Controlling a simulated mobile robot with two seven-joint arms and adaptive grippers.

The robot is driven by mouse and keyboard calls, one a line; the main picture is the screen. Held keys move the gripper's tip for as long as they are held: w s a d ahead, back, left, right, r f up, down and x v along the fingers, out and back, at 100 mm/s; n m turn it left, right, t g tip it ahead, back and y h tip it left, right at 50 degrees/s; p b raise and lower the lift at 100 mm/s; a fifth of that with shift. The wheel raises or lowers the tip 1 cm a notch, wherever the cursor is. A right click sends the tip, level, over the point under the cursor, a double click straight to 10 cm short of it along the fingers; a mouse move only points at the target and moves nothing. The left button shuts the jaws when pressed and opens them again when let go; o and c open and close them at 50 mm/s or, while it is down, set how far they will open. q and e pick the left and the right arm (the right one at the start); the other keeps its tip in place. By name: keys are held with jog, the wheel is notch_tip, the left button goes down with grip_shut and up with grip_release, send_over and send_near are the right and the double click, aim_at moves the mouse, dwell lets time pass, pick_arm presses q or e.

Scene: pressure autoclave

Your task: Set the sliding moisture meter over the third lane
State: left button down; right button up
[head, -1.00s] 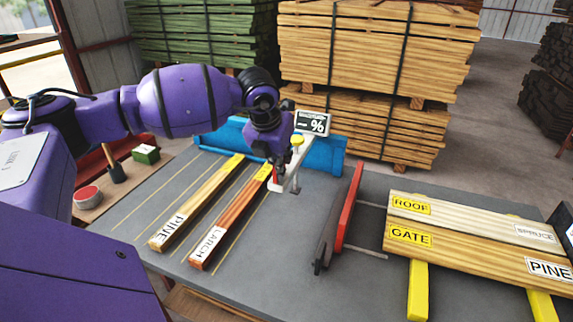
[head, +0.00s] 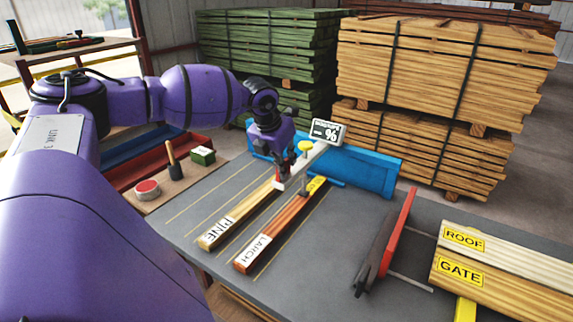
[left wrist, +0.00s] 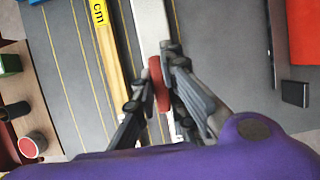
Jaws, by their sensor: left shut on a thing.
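The lanes are marked by thin yellow lines (head: 205,190). The exact lane under the meter is partly hidden. My right gripper is out of view.
A blue rail (head: 370,170) runs along the table's back. A red and dark fence (head: 392,235) stands to the right, beside boards labelled ROOF (head: 464,240) and GATE (head: 460,272). A red tin (head: 147,190), brush (head: 174,160) and green box (head: 203,156) stand at left.

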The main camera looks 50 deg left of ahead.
pick_arm(q)
jog(key=c, duration=1.9)
grip_release()
jog(key=shift+o, duration=0.5)
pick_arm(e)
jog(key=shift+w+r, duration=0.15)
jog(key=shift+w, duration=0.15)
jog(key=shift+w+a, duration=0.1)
pick_arm(q)
jog(key=v, duration=1.2)
jog(key=shift+s+f, duration=0.1)
